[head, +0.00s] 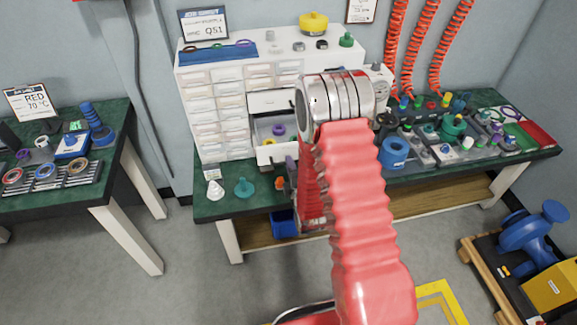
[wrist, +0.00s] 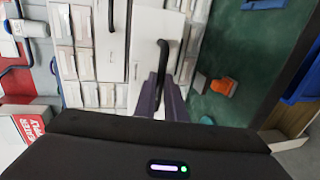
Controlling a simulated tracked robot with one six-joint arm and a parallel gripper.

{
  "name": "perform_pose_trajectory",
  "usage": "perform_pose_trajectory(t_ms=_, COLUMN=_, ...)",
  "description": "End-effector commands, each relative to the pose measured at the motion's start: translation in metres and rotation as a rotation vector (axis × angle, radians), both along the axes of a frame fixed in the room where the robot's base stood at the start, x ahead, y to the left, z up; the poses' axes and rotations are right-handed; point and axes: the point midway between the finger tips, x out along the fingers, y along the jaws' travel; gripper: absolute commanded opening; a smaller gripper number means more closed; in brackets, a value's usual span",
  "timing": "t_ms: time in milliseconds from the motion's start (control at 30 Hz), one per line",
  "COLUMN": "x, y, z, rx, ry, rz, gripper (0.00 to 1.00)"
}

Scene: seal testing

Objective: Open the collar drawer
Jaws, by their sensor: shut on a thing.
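In the head view a wide drawer (head: 262,125) of the white cabinet stands pulled out, with a yellow ring and a purple ring inside. I take it for the collar drawer, but I read no label on it. In the wrist view, my gripper (wrist: 166,82) is shut on a black bar handle (wrist: 162,50) on a white drawer front (wrist: 145,60). In the head view my red arm hides most of the gripper and the handle.
The white cabinet (head: 212,149) has several small drawers on the left. It stands on a green-topped bench (head: 225,205). A white cone (head: 215,190) and a teal cone (head: 243,188) stand in front. Valves and fittings crowd the bench's right side.

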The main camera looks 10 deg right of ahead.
Motion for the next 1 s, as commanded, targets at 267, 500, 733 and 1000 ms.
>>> perform_pose_trajectory(t_ms=267, x=-0.0036, y=-0.0007, z=-0.0063, rx=0.0, ry=0.017, rz=-0.006, gripper=0.0)
perform_pose_trajectory(t_ms=500, x=-0.0028, y=0.0012, z=-0.0049, rx=0.001, ry=0.013, rz=-0.002, gripper=0.23)
perform_pose_trajectory(t_ms=733, x=-0.0014, y=0.0036, z=-0.0026, rx=0.001, ry=0.007, rz=0.003, gripper=0.28)
perform_pose_trajectory(t_ms=1000, x=-0.0038, y=0.0053, z=0.0002, rx=0.0, ry=0.004, rz=0.006, gripper=0.28)
